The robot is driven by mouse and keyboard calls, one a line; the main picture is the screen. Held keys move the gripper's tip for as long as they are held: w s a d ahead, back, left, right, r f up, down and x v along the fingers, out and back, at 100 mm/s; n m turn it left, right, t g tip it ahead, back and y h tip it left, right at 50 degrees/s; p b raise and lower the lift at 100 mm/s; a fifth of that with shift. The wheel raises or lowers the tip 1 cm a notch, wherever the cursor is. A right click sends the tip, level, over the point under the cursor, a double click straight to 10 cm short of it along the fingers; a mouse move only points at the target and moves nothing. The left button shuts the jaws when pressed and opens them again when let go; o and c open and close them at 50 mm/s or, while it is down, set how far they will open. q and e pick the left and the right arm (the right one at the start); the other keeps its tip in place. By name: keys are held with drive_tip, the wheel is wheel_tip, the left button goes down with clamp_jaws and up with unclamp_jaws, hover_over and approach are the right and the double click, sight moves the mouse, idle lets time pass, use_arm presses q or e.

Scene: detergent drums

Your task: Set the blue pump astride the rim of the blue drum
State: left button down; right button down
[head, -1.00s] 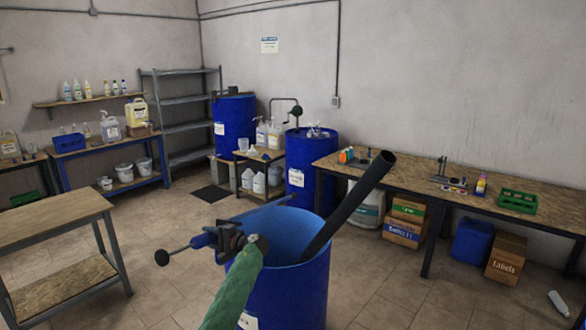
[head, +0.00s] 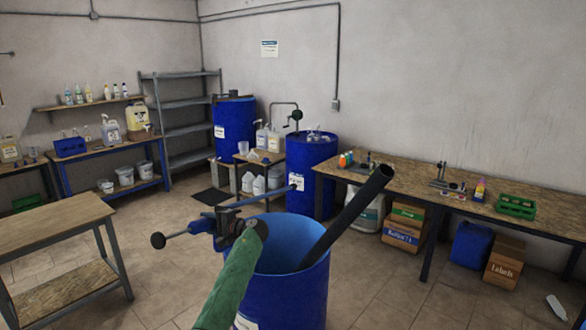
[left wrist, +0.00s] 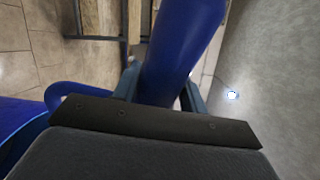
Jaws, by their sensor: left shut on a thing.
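The blue pump (head: 203,226) is in my left gripper (head: 232,226). It lies roughly level, with a black knob on a thin rod at the left and a thin blue tube to the right. The tube crosses in front of or over the far side of the open blue drum (head: 290,290); the picture does not settle its height. The gripper is at the drum's left rim, and I see no clear contact between pump and rim. In the left wrist view the pump's blue body (left wrist: 180,50) sits between the fingers. My right gripper is out of view.
A black pipe (head: 345,218) leans out of the blue drum over its right rim. A wooden table (head: 50,226) stands at left, a long workbench (head: 470,200) at right. Other blue drums (head: 312,165) stand behind. The floor around the near drum is mostly clear.

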use_arm(q)
wheel_tip(320, 180, up, 10)
drive_tip(key=p, duration=0.3)
drive_tip(key=shift+f, duration=0.1)
drive_tip(key=shift+r, duration=0.35)
wheel_tip(320, 180, up, 29)
drive_tip(key=shift+f, duration=0.2)
idle(1.1)
